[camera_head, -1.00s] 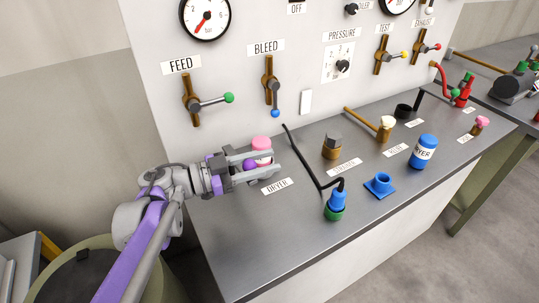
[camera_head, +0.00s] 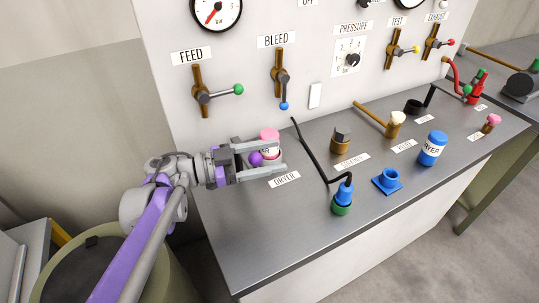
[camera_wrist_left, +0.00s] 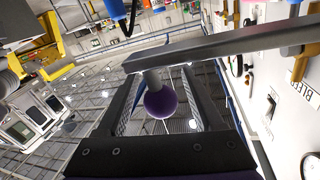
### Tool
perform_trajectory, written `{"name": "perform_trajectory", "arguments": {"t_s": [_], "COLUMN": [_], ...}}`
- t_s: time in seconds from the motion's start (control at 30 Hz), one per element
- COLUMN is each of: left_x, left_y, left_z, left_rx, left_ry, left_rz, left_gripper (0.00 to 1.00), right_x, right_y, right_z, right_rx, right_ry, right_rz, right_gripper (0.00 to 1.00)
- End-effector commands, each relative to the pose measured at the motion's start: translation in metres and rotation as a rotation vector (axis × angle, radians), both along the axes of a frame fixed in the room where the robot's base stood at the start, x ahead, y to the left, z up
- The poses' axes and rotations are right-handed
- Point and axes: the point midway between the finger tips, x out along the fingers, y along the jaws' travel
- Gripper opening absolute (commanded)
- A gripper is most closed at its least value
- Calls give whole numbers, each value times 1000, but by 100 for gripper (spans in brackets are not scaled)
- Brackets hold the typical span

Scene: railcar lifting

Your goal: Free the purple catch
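The purple catch shows as a round purple knob (camera_head: 256,158) beside a pink-topped white cylinder (camera_head: 269,137) at the left end of the bench. In the left wrist view the purple knob (camera_wrist_left: 160,101) sits on a short grey stem under a long grey bar (camera_wrist_left: 225,43). My left gripper (camera_head: 279,158) is open, with one finger on each side of the knob. In the left wrist view a gap shows between the knob and each finger of the gripper (camera_wrist_left: 160,88). The upper finger partly covers the cylinder. My right gripper is not in view.
A bent black rod (camera_head: 312,155) and a blue-and-green fitting (camera_head: 343,196) stand to the right. The panel with the FEED valve (camera_head: 201,97) rises behind. The bench's front left is clear.

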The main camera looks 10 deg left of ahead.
Motion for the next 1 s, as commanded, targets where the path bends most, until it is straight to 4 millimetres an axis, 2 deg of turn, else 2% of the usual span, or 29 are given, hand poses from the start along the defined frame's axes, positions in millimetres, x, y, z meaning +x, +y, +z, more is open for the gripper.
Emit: {"name": "perform_trajectory", "arguments": {"t_s": [0.23,0.7,0.83,1.0], "left_x": [-2,-40,-45,-48], "left_y": [7,84,94,98], "left_z": [0,0,0,0], "left_rx": [0,1,1,0], "left_ry": [0,1,0,0], "left_rz": [3,4,2,0], "left_gripper": [68,68,68,68], "right_x": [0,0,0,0], "right_y": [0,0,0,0], "right_z": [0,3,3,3], "right_rx": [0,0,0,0], "right_ry": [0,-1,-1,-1], "right_rz": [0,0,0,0], "right_gripper": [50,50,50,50]}}
